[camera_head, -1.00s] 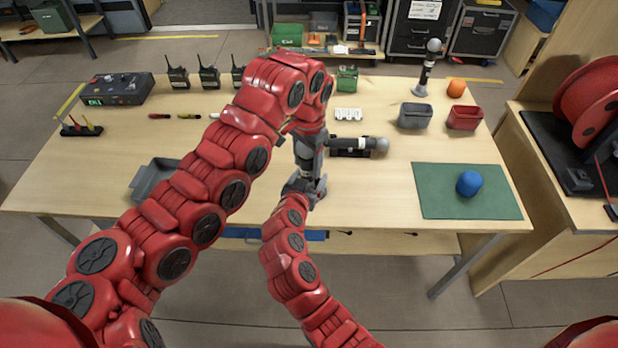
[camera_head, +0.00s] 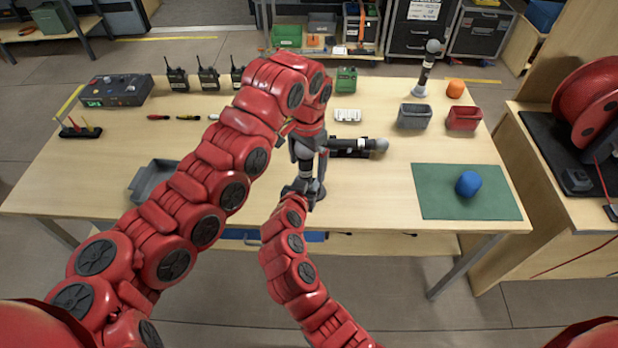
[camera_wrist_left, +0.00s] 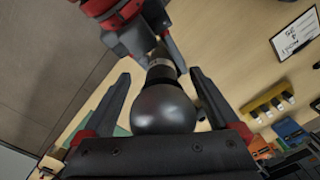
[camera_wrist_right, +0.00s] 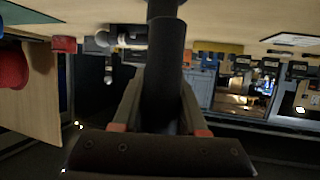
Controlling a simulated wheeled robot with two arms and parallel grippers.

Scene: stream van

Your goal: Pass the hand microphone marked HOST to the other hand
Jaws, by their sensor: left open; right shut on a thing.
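My right gripper (camera_head: 303,190) is shut on a hand microphone (camera_head: 306,168) and holds it roughly upright near the table's front edge. In the right wrist view its dark handle (camera_wrist_right: 165,60) rises from between the fingers. My left gripper (camera_head: 306,146) comes down over the microphone from above. In the left wrist view my left gripper (camera_wrist_left: 160,78) is open, with the dark round head (camera_wrist_left: 163,108) between its fingers, close to the palm. My right gripper (camera_wrist_left: 140,35) shows beyond it on the handle. The HOST mark cannot be read.
Another microphone (camera_head: 372,145) lies in a dark cradle right of the grippers. A third (camera_head: 428,66) stands upright at the back right.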

